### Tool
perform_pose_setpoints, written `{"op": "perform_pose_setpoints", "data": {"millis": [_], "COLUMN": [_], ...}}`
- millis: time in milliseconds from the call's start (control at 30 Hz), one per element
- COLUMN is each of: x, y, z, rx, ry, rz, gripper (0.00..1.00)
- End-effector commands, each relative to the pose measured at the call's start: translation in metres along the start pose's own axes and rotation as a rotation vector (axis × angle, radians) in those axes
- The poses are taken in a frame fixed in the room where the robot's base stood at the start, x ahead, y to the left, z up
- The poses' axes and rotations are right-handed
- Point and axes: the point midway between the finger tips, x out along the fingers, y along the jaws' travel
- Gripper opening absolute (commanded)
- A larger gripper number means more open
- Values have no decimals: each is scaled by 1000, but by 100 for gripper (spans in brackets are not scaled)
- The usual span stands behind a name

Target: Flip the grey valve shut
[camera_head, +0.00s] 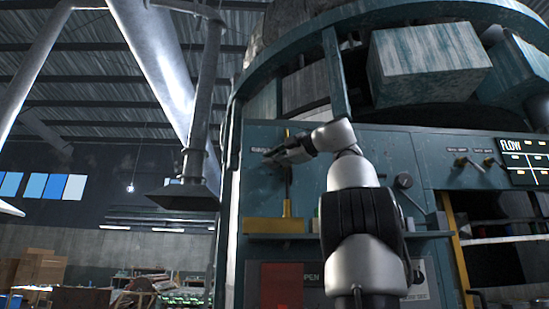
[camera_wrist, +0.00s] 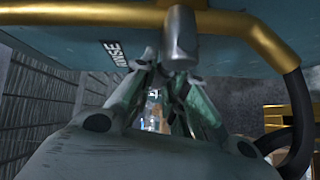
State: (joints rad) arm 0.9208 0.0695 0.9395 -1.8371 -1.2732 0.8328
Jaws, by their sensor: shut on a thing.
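The grey valve shows in the wrist view as a short rounded grey handle (camera_wrist: 181,38) in front of a brass pipe (camera_wrist: 110,24). My gripper (camera_wrist: 165,70) has its fingertips together at the lower end of this handle and is shut on it. In the head view my gripper (camera_head: 274,156) reaches the teal panel left of my arm. The valve is hard to make out there, being small and partly covered by the gripper.
A teal machine panel (camera_head: 378,150) fills the right side. A label reading RINSE (camera_wrist: 115,55) is beside the handle. A black hose (camera_wrist: 303,120) curves at right.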

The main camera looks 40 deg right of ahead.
Motion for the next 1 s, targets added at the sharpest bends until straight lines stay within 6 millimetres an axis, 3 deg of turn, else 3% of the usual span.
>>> {"op": "perform_pose_setpoints", "data": {"millis": [800,833,900,933,1000], "x": [1,1,1,1,1], "y": [-7,-8,-7,-7,-7], "z": [0,0,0,0,0], "rx": [-89,-89,-89,-89,-89], "ry": [-23,-22,-23,-23,-23], "rz": [-93,-94,-93,-93,-92], "gripper": [0,16,29,35,36]}}
